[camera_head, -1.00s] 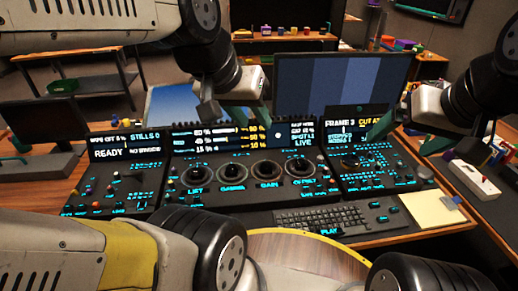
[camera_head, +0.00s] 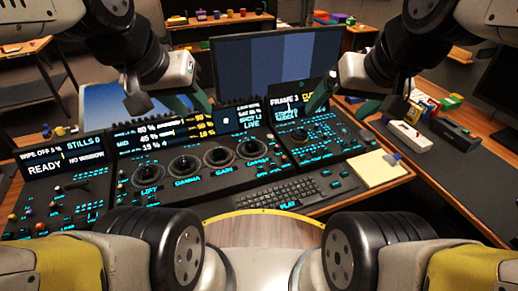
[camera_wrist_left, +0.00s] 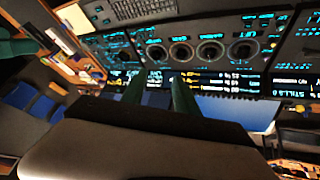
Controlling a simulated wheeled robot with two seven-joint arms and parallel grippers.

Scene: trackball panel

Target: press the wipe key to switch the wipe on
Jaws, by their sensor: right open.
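The trackball console (camera_head: 225,185) lies across the desk, with dials and cyan-lit keys. Its left panel screen (camera_head: 62,158) reads wipe off, "STILLS 0" and "READY". Which small key is the wipe key cannot be read. My left gripper (camera_head: 172,104) is above and behind the screens in the head view, clear of the keys. Its two green fingers stand apart with nothing between them in the left wrist view (camera_wrist_left: 157,93). My right gripper (camera_head: 345,103) is open and empty above the right panel (camera_head: 310,140), near its screen.
A large monitor (camera_head: 275,75) stands behind the console. A keyboard (camera_head: 270,193) and a yellow note pad (camera_head: 378,170) lie in front of it. My forearms fill the near edge.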

